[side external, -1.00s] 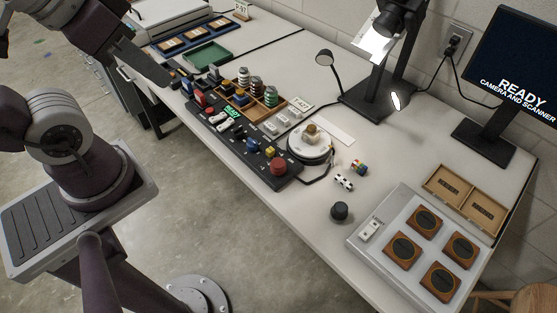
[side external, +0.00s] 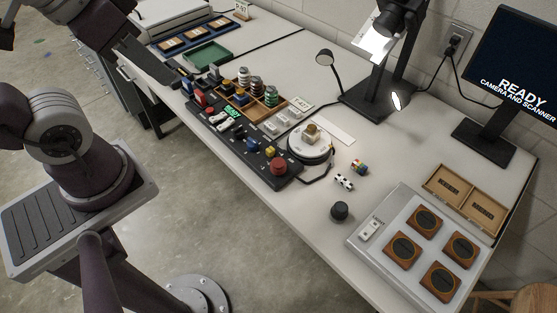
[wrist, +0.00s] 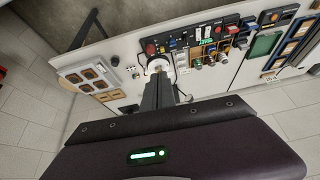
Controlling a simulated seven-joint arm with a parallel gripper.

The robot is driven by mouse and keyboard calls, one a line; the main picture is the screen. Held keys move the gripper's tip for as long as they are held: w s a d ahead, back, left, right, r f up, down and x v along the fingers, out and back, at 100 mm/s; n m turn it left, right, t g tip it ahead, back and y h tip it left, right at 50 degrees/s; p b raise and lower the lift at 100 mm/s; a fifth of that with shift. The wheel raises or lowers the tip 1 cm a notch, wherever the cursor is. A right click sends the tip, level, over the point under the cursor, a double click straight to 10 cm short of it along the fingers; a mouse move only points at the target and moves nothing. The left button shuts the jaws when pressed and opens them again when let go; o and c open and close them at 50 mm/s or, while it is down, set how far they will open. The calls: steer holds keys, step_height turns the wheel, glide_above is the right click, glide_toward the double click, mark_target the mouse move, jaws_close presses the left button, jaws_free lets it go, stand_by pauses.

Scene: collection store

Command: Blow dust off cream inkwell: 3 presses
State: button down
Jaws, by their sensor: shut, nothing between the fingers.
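A small cream-and-tan object, apparently the inkwell (side external: 312,132), stands on a round white turntable (side external: 297,144) with a dark base. A black control panel (side external: 215,127) with red, blue, yellow and other controls lies to its left; a large red button (side external: 278,166) sits at its near end. I cannot read which control works the air. My gripper (wrist: 159,78) is shut and empty in the wrist view, its fingers overlapping the view of the turntable (wrist: 158,62) and hiding part of it. Dust on the inkwell is too small to see.
A wooden tray (side external: 287,101) with striped stacks stands behind the panel. A black knob-like object (side external: 339,211) and two small patterned blocks (side external: 344,181) lie to the right of the turntable. A light-grey board with round pads (side external: 375,254), a lamp and a camera stand are around.

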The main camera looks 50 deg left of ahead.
steer(key=w+f+m+g+y, duration=0.2)
steer(key=w+f+m+g, duration=0.1)
steer(key=w, duration=0.4)
steer(key=m+y, duration=0.7)
steer(key=m, duration=0.3)
glide_above(280, 166)
step_height(280, 166, down, 18)
steer(key=shift+t, duration=0.3)
steer(key=shift+n, duration=0.3)
steer(key=shift+f, duration=4.4)
steer(key=shift+f, duration=0.4)
